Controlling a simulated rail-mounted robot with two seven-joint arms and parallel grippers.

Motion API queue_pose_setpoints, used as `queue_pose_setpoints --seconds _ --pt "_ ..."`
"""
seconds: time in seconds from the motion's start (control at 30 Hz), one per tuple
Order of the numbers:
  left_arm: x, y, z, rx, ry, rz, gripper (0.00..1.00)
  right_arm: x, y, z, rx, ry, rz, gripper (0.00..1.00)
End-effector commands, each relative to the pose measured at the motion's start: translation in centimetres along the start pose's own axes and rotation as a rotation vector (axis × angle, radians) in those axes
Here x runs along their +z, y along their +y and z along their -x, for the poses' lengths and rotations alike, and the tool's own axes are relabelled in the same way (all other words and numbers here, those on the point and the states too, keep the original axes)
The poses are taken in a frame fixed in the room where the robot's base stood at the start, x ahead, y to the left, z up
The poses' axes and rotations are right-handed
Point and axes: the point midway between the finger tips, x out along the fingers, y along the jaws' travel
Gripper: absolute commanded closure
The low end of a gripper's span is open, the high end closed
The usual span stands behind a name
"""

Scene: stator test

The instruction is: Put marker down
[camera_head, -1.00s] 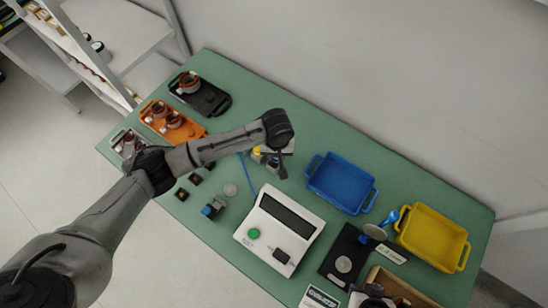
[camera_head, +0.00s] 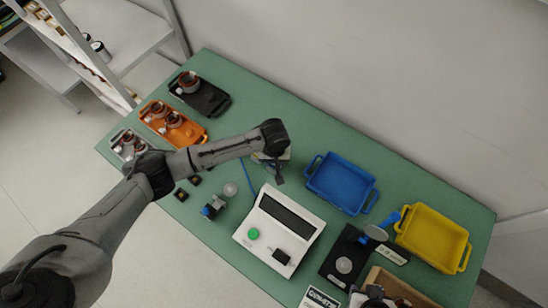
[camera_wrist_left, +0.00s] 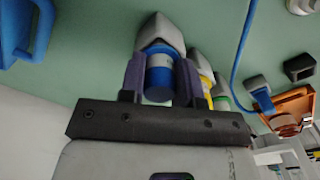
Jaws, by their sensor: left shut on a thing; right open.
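My left gripper (camera_wrist_left: 162,82) is shut on a blue marker (camera_wrist_left: 160,78), whose blue end faces the wrist camera. The marker's far end meets a grey holder (camera_wrist_left: 160,32); I cannot tell how deep it sits. A yellow marker (camera_wrist_left: 206,84) and a green marker (camera_wrist_left: 222,102) stand beside it in similar grey holders, partly hidden by the right finger. In the head view my left gripper (camera_head: 276,172) covers most of this marker group. My right gripper (camera_head: 372,296) shows only partly at the bottom edge, open, by the wooden box.
A white tester (camera_head: 280,230) with a green button stands in front of the markers. A blue tray (camera_head: 340,183) and a yellow tray (camera_head: 433,238) lie to the right. Orange (camera_head: 172,125) and black (camera_head: 200,93) trays with stators are at the far left. A blue cable (camera_wrist_left: 240,45) runs close by.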

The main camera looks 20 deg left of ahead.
Motion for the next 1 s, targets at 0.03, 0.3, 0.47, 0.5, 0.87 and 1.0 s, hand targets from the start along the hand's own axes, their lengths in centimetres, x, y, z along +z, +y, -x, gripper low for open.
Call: queue_pose_setpoints --seconds 0.03,0.3,0.47,0.5,0.87,1.0 --pt "0.0 0.0 -0.1 0.0 -0.001 0.0 0.92 0.0 0.0 0.1 -0.001 0.0 -0.001 0.57" --pt "0.0 0.0 -0.6 -0.001 -0.001 0.0 0.59 -0.1 -0.2 0.2 -0.005 0.001 -0.007 0.57" --pt "0.0 0.0 -0.6 -0.001 0.0 0.0 0.44 -0.1 -0.2 0.2 -0.006 0.001 -0.007 0.57" --pt "0.0 0.0 -0.6 -0.001 0.0 0.0 0.44 -0.1 -0.2 0.2 -0.006 0.001 -0.007 0.57" --pt "-0.1 0.0 0.7 0.0 0.002 0.0 0.44 0.0 -0.1 -0.1 -0.003 0.0 -0.004 0.57" --pt "0.0 0.0 3.3 0.002 0.002 -0.001 0.44 -0.1 0.0 0.5 0.0 -0.001 0.001 0.57"
